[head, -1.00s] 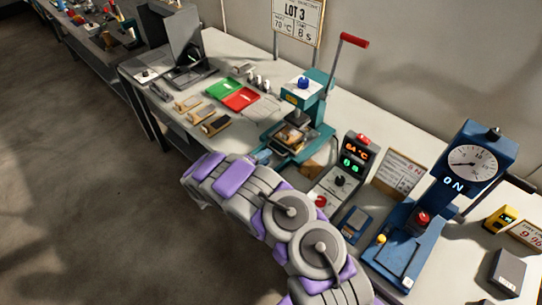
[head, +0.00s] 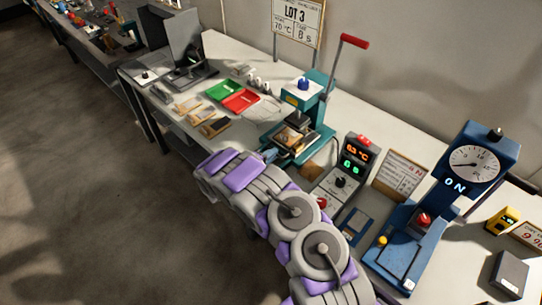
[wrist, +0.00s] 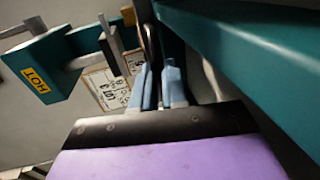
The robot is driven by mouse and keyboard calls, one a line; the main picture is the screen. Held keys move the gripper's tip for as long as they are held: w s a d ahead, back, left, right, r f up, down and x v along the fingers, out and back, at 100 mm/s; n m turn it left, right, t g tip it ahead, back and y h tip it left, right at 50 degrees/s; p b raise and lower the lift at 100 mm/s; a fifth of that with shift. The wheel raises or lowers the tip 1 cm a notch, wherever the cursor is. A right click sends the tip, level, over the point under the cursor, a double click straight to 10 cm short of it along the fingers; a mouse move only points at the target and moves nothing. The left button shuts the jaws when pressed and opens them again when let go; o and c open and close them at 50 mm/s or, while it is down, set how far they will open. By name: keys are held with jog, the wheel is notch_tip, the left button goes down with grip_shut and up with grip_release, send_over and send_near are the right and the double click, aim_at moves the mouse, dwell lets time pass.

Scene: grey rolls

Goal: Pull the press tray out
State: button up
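The teal press (head: 312,115) stands on the bench with its red-tipped lever raised. Its press tray (head: 293,138) sits at the press base under the upper block, with a brownish piece on it. My gripper (head: 270,155) is low at the press's front left, close to the tray's near edge. In the wrist view my gripper's two light-blue fingers (wrist: 160,80) are close together beside a teal bar (wrist: 245,60). A dark, brown-edged part lies just beyond the fingertips. I cannot tell whether they grip it; the tray's handle is not clearly visible.
A control box (head: 346,175) with lit digits stands right of the press, near my arm. A blue gauge press (head: 440,205) is farther right. Green (head: 223,89) and red (head: 241,101) trays lie left. The floor (head: 90,210) at left is clear.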

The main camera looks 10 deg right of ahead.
jog(key=shift+f, duration=0.1)
grip_shut()
jog(key=shift+s+a, duration=0.1)
jog(key=shift+s, duration=0.05)
jog(key=f+v, duration=0.3)
jog(key=v, duration=1.3)
jog(key=shift+s+a+f, duration=0.2)
jog(key=shift+s+f, duration=0.05)
jog(key=shift+f, duration=0.05)
jog(key=shift+o, duration=1.9)
grip_release()
jog(key=shift+o, duration=1.2)
jog(key=shift+w+r, duration=0.1)
jog(key=shift+r, duration=0.05)
jog(key=shift+a, duration=0.1)
